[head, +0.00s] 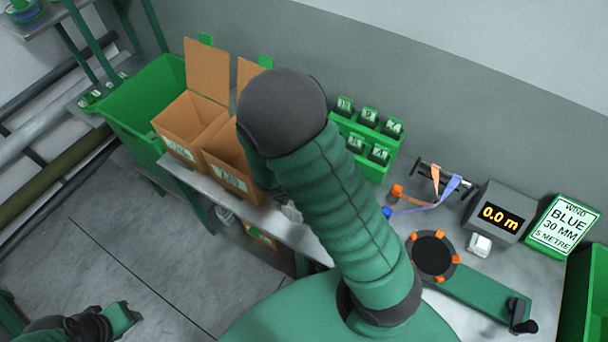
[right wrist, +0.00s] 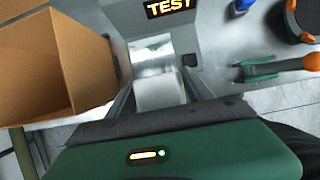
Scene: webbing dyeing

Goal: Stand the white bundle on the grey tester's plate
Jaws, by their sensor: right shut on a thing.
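In the right wrist view the white bundle (right wrist: 160,93) is between the two fingers of my right gripper (right wrist: 160,88), which is shut on it. The grey tester (right wrist: 198,25) with a lit TEST display is just beyond. Its shiny plate (right wrist: 150,50) lies right behind the bundle's far end; whether the bundle touches it I cannot tell. In the head view my right arm hides the tester, the bundle and the right gripper. My left gripper (head: 122,318) is at the lower left, away from the table; its fingers are not clear.
A cardboard box (right wrist: 50,60) stands close left of my right gripper. An orange-handled green tool (right wrist: 272,68) lies to the right. In the head view, a winder (head: 433,255), a grey 0.0 m counter (head: 497,212) and a BLUE 30 MM sign (head: 562,226) are at the right.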

